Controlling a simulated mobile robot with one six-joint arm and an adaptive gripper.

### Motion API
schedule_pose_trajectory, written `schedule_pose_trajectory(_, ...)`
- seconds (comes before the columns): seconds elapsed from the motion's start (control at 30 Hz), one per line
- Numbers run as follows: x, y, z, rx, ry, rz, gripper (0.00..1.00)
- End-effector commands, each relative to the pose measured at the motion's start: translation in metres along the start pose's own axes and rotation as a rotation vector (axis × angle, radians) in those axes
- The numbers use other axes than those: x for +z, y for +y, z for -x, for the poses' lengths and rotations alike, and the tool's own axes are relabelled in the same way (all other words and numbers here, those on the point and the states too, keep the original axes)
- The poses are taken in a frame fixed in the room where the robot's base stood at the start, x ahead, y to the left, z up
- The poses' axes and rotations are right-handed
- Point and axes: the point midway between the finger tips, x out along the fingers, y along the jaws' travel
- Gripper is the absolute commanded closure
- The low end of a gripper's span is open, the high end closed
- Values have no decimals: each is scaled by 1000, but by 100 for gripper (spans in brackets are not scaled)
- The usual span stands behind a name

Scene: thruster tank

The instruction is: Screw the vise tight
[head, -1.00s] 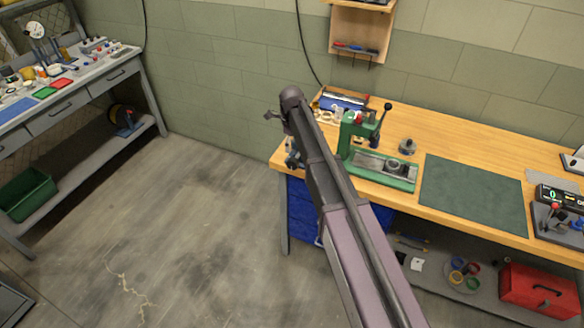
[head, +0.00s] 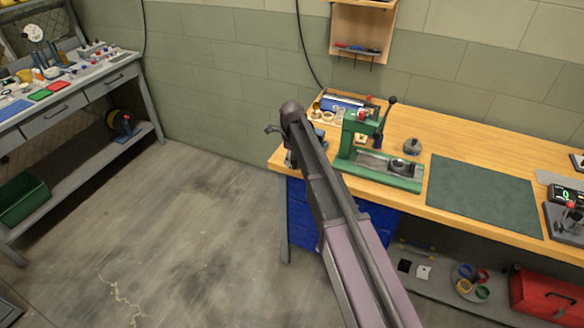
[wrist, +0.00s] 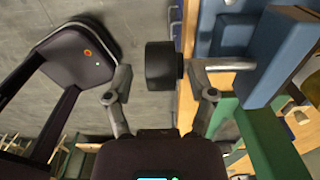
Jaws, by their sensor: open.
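The blue vise (wrist: 285,50) fills the upper right of the wrist view. A silver screw rod (wrist: 222,65) runs left from it to a black cylindrical knob (wrist: 163,66). My gripper (wrist: 162,95) is open and empty, its two fingers apart just below the knob in the picture. I cannot tell whether either finger touches it. In the head view my gripper (head: 273,129) is at the left end of the workbench, mostly hidden by my own arm. The vise is largely hidden there too.
The wooden workbench (head: 470,140) holds a green press (head: 375,165), a dark green mat (head: 482,200) and a blue-sided box (head: 345,105) at the back. Open floor (head: 200,215) lies to the left.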

Motion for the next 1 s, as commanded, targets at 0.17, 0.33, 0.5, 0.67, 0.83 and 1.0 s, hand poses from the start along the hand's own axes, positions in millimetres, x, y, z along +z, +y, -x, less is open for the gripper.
schedule_pose_trajectory(0.17, 0, 0, -16, 0, 0, 0, 29)
schedule_pose_trajectory(0.33, 0, 0, -22, 0, 0, 0, 29)
schedule_pose_trajectory(0.5, 0, 0, -24, 0, 0, 0, 29)
schedule_pose_trajectory(0.67, 0, 0, -23, 0, 0, 0, 29)
schedule_pose_trajectory(0.83, 0, 0, -23, 0, 0, 0, 40)
schedule_pose_trajectory(1.0, 0, 1, -23, 1, 0, 1, 91)
